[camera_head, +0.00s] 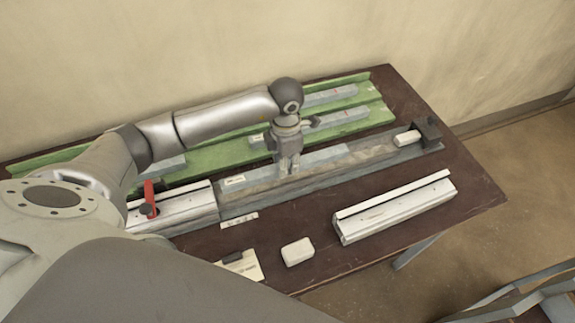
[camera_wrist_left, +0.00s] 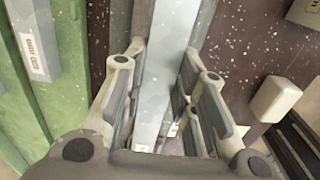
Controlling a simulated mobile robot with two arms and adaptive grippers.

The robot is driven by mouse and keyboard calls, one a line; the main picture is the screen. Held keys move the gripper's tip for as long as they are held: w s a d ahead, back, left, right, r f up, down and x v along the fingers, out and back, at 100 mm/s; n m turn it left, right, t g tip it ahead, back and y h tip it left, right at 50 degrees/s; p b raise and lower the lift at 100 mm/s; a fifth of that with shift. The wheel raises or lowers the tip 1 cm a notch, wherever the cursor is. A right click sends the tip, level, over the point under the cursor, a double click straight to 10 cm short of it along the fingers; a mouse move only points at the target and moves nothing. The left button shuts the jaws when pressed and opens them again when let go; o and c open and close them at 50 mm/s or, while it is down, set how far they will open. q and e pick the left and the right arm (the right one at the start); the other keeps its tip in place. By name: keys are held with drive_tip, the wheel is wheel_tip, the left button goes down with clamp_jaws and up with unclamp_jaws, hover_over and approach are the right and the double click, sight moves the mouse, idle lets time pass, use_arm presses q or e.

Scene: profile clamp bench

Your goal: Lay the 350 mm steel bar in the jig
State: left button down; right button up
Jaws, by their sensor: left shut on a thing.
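My left gripper (camera_head: 288,168) is shut on a grey steel bar (camera_head: 335,158) with a white label near its left end. The bar lies lengthwise along the jig (camera_head: 325,180), a long grey channel, over its rear side. I cannot tell whether it rests in the channel or is just above it. In the left wrist view the bar (camera_wrist_left: 172,60) runs between the two fingers (camera_wrist_left: 155,110). The fingers hide part of it. My right gripper is not in view.
A green rack (camera_head: 205,158) with several grey bars stands behind. A dark end block (camera_head: 429,130) and white piece (camera_head: 407,138) are at the jig's right end. A red lever (camera_head: 149,193) is at left. A white profile (camera_head: 395,208) and white block (camera_head: 298,251) lie in front.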

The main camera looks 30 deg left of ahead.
sight(287, 179)
use_arm(q)
drive_tip(key=shift+w+d+f+p, duration=0.1)
drive_tip(key=shift+w+f+p, duration=0.25)
drive_tip(key=shift+f, duration=0.15)
wheel_tip(287, 179, down, 2)
drive_tip(key=shift+f+p, duration=0.1)
drive_tip(key=shift+p, duration=0.6)
drive_tip(key=shift+f, duration=0.25)
drive_tip(key=shift+f, duration=0.1)
drive_tip(key=shift+f+b, duration=0.4)
drive_tip(key=shift+b, duration=0.15)
drive_tip(key=c, duration=1.2)
unclamp_jaws()
drive_tip(key=shift+s+r, duration=0.1)
drive_tip(key=shift+o, duration=0.2)
